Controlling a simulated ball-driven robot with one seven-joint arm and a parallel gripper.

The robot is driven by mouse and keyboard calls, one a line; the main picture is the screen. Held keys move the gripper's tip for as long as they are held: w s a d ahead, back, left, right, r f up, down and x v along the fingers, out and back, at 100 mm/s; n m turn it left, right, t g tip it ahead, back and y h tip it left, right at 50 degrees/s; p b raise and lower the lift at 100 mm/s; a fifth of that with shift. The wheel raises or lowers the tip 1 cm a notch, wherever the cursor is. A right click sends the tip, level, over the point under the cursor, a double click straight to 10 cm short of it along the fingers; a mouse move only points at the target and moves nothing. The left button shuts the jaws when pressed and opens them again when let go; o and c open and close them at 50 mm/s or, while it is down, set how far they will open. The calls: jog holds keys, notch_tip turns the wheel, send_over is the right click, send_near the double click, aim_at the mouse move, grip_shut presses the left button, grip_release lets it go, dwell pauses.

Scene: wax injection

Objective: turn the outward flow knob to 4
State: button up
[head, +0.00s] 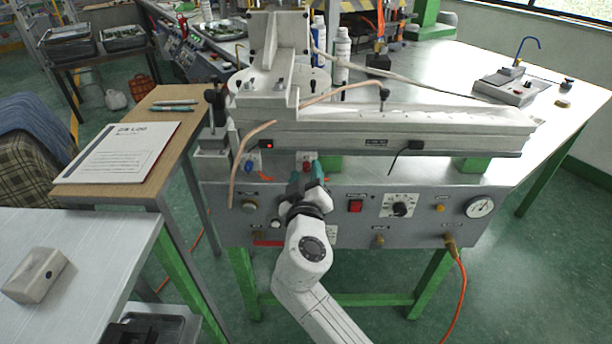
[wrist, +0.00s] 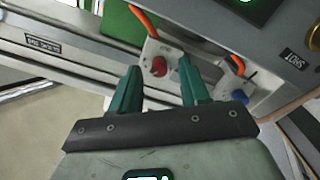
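A red knob (head: 307,166) and a blue knob (head: 249,168) sit on small white plates on the front of the grey machine. In the wrist view the red knob (wrist: 158,66) shows between my fingertips, with a gap on each side, and the blue knob (wrist: 238,96) lies right of the right finger. My gripper (head: 307,178), with teal fingers, is open in front of the red knob; the wrist view also shows the gripper (wrist: 159,68) empty. I cannot read the knob labels or settings, so I cannot tell which is the outward flow knob.
The lower panel (head: 345,235) carries a red switch (head: 355,206), a black dial (head: 400,209), a gauge (head: 480,207) and brass fittings. Orange hoses run close to the knobs in the wrist view. A wooden side table (head: 185,100) holds a paper and pens at left.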

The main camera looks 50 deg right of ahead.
jog(key=b+v, duration=0.1)
jog(key=v, duration=1)
dwell(0.6)
